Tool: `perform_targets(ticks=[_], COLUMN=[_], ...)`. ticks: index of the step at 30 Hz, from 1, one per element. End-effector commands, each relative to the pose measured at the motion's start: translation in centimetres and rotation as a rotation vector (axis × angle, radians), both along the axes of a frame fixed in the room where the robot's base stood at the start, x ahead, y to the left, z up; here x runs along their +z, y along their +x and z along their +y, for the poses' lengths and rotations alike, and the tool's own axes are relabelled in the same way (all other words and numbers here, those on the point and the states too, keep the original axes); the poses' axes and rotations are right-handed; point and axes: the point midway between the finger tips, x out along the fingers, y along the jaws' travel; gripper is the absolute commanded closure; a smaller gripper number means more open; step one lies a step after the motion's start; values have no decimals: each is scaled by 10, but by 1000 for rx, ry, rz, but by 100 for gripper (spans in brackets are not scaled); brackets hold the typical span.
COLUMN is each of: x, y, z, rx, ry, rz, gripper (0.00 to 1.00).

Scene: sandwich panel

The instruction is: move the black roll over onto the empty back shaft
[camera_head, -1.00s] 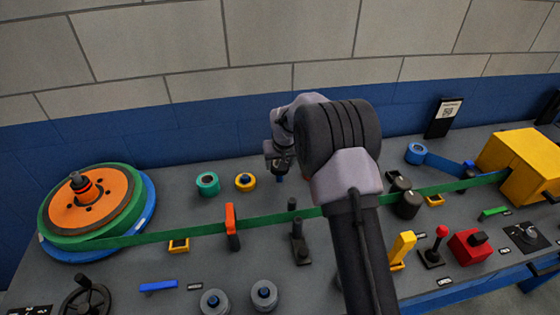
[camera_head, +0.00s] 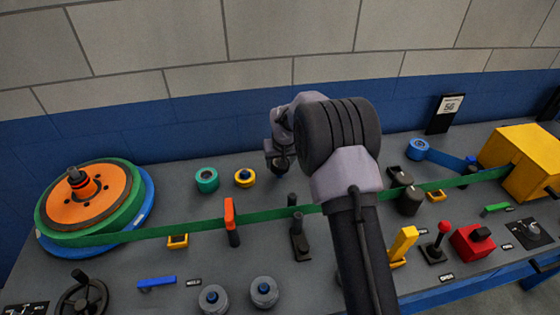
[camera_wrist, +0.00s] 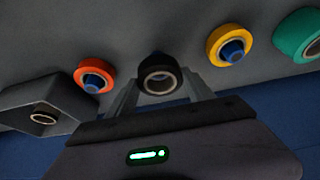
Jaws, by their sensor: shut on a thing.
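My gripper (camera_head: 281,165) is low over the back row of the bench, just right of the yellow roll. In the wrist view its fingers (camera_wrist: 160,92) are shut on the black roll (camera_wrist: 160,75), one on each side. The roll's pale-rimmed bore looks dark, with no blue shaft top showing in it. The empty back shaft is not clearly visible; I cannot tell whether the roll is around it. In the head view, the roll is hard to separate from the dark gripper end.
Beside the held roll stand a yellow roll (camera_wrist: 229,47) and an orange-red roll (camera_wrist: 94,76) on blue shafts. A teal roll (camera_head: 206,180) is farther left. A grey box (camera_wrist: 25,98) lies beyond the orange-red one. The green belt (camera_head: 180,231) runs in front.

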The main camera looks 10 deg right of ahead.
Motion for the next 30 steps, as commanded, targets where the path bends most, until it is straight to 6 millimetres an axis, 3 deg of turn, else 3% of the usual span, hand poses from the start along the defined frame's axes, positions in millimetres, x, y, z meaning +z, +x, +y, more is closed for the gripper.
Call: perform_targets(ticks=[11,24,30], x=[-3,-34,-35], y=[0,0,0], z=[0,0,0], rx=[0,0,0], ry=[0,0,0], rz=[0,0,0], gripper=[82,82,82])
